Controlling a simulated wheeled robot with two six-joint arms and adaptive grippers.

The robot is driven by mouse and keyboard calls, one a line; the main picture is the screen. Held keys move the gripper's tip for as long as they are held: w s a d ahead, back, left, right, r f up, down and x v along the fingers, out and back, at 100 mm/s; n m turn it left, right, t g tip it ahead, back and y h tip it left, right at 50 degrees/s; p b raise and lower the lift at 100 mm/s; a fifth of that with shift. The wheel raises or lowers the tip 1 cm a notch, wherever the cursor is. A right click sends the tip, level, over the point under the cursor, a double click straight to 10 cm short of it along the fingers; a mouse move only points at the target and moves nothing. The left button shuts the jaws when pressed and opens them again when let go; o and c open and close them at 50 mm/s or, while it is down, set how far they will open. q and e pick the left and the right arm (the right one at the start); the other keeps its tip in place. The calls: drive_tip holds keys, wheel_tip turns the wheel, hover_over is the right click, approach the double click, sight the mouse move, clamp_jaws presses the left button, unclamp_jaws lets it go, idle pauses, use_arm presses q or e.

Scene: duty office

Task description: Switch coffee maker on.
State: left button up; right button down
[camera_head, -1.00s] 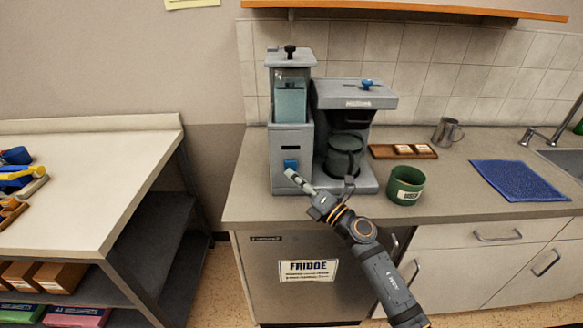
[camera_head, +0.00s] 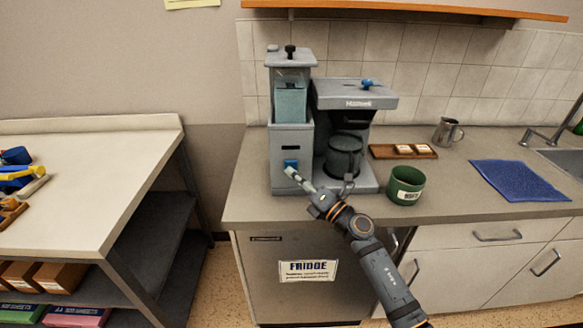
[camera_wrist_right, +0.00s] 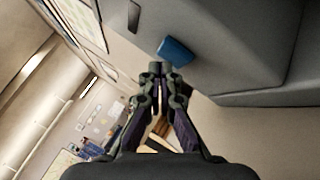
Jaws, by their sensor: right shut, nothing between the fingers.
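The grey coffee maker (camera_head: 292,143) stands on the counter, with a dark carafe (camera_head: 343,155) on its right part. A small blue switch (camera_head: 290,164) sits low on the front of its left column. In the right wrist view the blue switch (camera_wrist_right: 176,51) is just beyond the fingertips, slightly to the right. My right gripper (camera_head: 291,173) is shut and empty, its tips close below the switch; the head view does not settle whether they touch it. In the wrist view the gripper (camera_wrist_right: 157,68) shows a small gap to the switch. My left gripper is not in view.
A green mug (camera_head: 406,185) stands right of the coffee maker, near my right arm. Behind are a wooden tray (camera_head: 388,152) and a metal jug (camera_head: 447,131). A blue mat (camera_head: 517,180) lies farther right. A bench (camera_head: 85,180) stands at left, across a gap.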

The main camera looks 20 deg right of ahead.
drive_tip(key=shift+w+d, duration=0.15)
drive_tip(key=shift+w, duration=0.3)
idle(0.6)
drive_tip(key=shift+s+a, duration=0.3)
drive_tip(key=shift+s, duration=0.65)
drive_tip(key=s+a+p, duration=0.1)
drive_tip(key=s, duration=0.4)
drive_tip(key=shift+s+a, duration=0.3)
drive_tip(key=shift+s, duration=0.1)
